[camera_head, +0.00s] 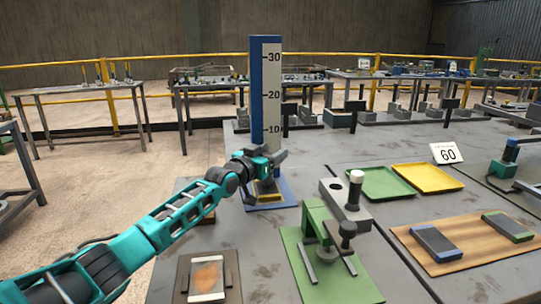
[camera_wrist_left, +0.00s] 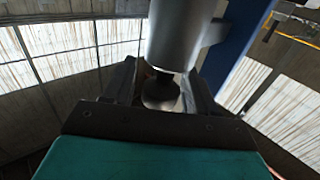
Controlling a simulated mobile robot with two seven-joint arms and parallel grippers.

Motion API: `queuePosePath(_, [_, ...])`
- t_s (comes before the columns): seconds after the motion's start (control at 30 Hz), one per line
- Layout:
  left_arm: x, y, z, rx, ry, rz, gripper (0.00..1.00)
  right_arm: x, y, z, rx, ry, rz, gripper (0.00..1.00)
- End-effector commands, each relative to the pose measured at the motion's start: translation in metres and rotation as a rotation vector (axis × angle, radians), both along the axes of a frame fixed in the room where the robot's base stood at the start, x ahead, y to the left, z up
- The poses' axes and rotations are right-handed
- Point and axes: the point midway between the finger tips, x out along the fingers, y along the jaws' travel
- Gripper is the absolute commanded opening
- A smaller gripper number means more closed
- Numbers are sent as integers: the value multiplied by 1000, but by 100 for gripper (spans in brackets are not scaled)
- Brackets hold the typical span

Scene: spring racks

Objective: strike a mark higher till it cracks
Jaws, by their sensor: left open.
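A tall scale post (camera_head: 271,95) with a white face, blue side and the marks 10, 20 and 30 stands on a blue base plate (camera_head: 284,196). My left gripper (camera_head: 267,155) is at the lower part of the post, below the 10 mark. In the left wrist view, the open fingers of my left gripper (camera_wrist_left: 163,85) stand either side of a dark rounded knob (camera_wrist_left: 160,93) under a grey metal cylinder (camera_wrist_left: 178,38). I cannot tell whether they touch the knob. The gripper hides part of the post's lower mechanism in the head view. My right gripper is out of view.
A green-based press (camera_head: 311,275) stands in front, near a tile on a dark plate (camera_head: 207,279). To the right are a green tray (camera_head: 380,184), yellow tray (camera_head: 427,178), a "60" sign (camera_head: 447,153) and two dark blocks (camera_head: 436,242) on a brown board (camera_head: 470,262).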

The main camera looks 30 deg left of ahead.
Motion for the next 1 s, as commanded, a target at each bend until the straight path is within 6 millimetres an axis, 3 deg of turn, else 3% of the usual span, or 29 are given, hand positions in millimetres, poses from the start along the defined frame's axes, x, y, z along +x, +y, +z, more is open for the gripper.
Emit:
queuePosePath(0.17, [0, 0, 0, 0, 0, 0, 55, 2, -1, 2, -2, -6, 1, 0])
queuePosePath(0.73, [0, 0, 0, 0, -1, 0, 0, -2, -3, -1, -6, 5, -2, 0])
queuePosePath(1.0, [0, 0, 1, 0, -3, 0, 0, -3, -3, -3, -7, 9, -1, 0])
